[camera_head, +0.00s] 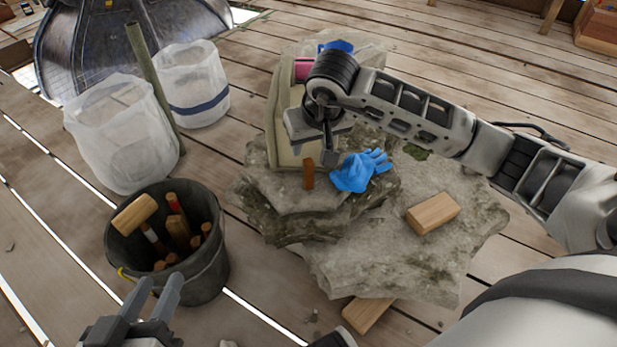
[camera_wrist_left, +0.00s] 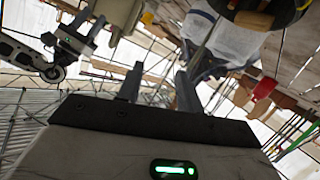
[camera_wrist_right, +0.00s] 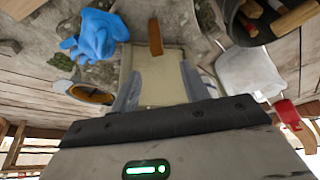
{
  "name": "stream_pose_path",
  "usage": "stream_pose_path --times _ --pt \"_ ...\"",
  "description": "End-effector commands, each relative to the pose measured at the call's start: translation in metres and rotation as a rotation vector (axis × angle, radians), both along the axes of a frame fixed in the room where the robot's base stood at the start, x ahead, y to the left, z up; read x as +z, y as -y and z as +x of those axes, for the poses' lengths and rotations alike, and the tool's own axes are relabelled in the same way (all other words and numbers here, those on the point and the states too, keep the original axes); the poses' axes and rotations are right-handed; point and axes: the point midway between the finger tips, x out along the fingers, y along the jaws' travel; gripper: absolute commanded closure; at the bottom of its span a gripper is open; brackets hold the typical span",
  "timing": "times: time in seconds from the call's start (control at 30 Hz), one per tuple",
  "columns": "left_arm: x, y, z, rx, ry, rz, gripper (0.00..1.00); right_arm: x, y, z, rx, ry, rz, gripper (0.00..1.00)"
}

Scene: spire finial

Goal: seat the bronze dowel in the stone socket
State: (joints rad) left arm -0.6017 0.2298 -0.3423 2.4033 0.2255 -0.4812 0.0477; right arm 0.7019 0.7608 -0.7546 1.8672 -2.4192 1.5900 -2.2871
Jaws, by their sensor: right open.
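A small brown upright piece (camera_head: 309,174) stands at the front of the rough stone (camera_head: 285,200); it also shows in the right wrist view (camera_wrist_right: 155,38). I cannot tell whether it is the bronze dowel or a wooden wedge. A pale dressed stone block (camera_head: 287,110) lies behind it; no socket hole can be made out. My right gripper (camera_head: 328,158) points down over the pale block, just behind the brown piece. It is open, with the pale block seen between its fingers (camera_wrist_right: 160,85). My left gripper (camera_head: 155,297) is open and empty near the bucket.
A blue glove (camera_head: 360,172) lies right of the brown piece. A wooden block (camera_head: 433,213) rests on the lower stone slab (camera_head: 410,262). A black bucket (camera_head: 205,275) of wooden-handled tools stands at left, before two white sacks (camera_head: 120,135) (camera_head: 195,85).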

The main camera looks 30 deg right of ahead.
Motion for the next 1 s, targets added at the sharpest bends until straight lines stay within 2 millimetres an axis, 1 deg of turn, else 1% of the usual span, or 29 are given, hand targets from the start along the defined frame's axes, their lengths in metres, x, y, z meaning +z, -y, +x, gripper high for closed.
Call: stream_pose_path --times 0.03,0.1,0.2,0.37,0.47,0.6,0.77,0.87,1.0 --pt "-0.003 0.001 0.000 -0.001 0.003 -0.017 0.64 -0.014 0.000 0.004 -0.001 -0.004 0.002 0.55" --pt "0.000 0.003 0.002 -0.002 0.010 -0.040 0.64 -0.026 0.000 0.008 -0.001 -0.003 0.003 0.55" --pt "0.006 0.004 0.004 -0.004 0.022 -0.068 0.64 -0.036 0.001 0.014 -0.001 -0.002 0.004 0.55" --pt "0.009 0.005 0.005 -0.002 0.027 -0.090 0.64 -0.044 0.002 0.017 0.000 -0.001 0.003 0.55" --pt "0.007 0.006 0.005 -0.003 0.027 -0.111 0.64 -0.056 0.004 0.020 -0.001 -0.003 0.005 0.55" --pt "0.005 0.009 0.004 -0.007 0.024 -0.168 0.64 -0.078 0.009 0.027 -0.002 -0.004 0.007 0.55" --pt "0.014 0.011 0.005 -0.009 0.038 -0.213 0.64 -0.090 0.010 0.034 -0.001 -0.001 0.005 0.55" --pt "0.020 0.011 0.006 -0.011 0.050 -0.223 0.64 -0.091 0.011 0.035 -0.001 -0.001 0.003 0.55" --pt "0.022 0.011 0.007 -0.011 0.055 -0.222 0.64 -0.090 0.010 0.035 0.000 -0.001 0.002 0.55"
